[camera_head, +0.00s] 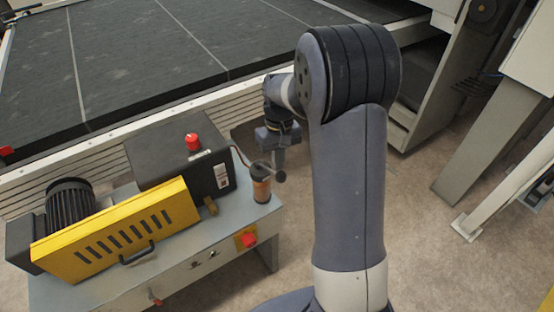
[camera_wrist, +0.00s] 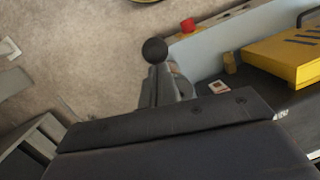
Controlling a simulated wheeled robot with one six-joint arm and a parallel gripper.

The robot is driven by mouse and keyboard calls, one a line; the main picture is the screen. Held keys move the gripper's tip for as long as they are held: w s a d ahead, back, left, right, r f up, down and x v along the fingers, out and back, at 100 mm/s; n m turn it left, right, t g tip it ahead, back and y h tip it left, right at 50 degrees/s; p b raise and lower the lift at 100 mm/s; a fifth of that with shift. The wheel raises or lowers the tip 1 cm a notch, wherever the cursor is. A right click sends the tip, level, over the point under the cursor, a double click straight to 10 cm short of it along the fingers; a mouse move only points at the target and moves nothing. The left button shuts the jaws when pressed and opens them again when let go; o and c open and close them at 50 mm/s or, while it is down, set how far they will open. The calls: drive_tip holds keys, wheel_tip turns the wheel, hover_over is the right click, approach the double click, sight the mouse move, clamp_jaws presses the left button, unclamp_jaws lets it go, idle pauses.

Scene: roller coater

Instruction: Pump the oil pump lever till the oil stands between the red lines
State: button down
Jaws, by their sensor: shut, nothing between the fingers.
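The oil pump (camera_head: 261,186) is a small cylinder with a dark top and an amber-brown body at the right end of the grey bench. Its lever ends in a black ball knob (camera_head: 280,176), which also shows in the wrist view (camera_wrist: 154,50). My gripper (camera_head: 280,167) points down, right at the knob; in the wrist view its grey fingers (camera_wrist: 158,72) are together, with the knob just past their tips. I cannot tell whether they touch it. The red lines and oil level are too small to make out.
The bench (camera_head: 200,262) carries a yellow slotted guard (camera_head: 118,232), a black motor (camera_head: 70,202) and a black box with a red button (camera_head: 193,142). A red knob (camera_head: 249,240) is on its front. The roller coater's dark belt (camera_head: 120,55) lies behind. Open floor is to the right.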

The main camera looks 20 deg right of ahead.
sight(283, 172)
drive_tip(key=f+b, duration=0.1)
drive_tip(key=b, duration=0.1)
drive_tip(key=s+f+t+b, duration=0.1)
drive_tip(key=b, duration=0.1)
drive_tip(key=s+f+t+b, duration=0.1)
drive_tip(key=b, duration=0.1)
drive_tip(key=shift+s+d+f+y, duration=0.1)
drive_tip(key=shift+d+f+y, duration=0.15)
drive_tip(key=shift+d+y, duration=0.15)
wheel_tip(283, 172, down, 8)
drive_tip(key=s+t+y+b, duration=0.1)
drive_tip(key=t+b, duration=0.4)
drive_tip(key=b, duration=1.4)
drive_tip(key=shift+s+d+f+t+y+b, duration=0.15)
drive_tip(key=shift+s+d+t+y+b, duration=0.2)
drive_tip(key=shift+s, duration=0.4)
drive_tip(key=shift+s+f+n, duration=0.15)
drive_tip(key=shift+f+n, duration=0.15)
drive_tip(key=shift+r, duration=0.1)
drive_tip(key=w+r+p+v, duration=0.1)
drive_tip(key=p+v, duration=0.3)
drive_tip(key=v, duration=0.9)
drive_tip(key=shift+w+r, duration=0.25)
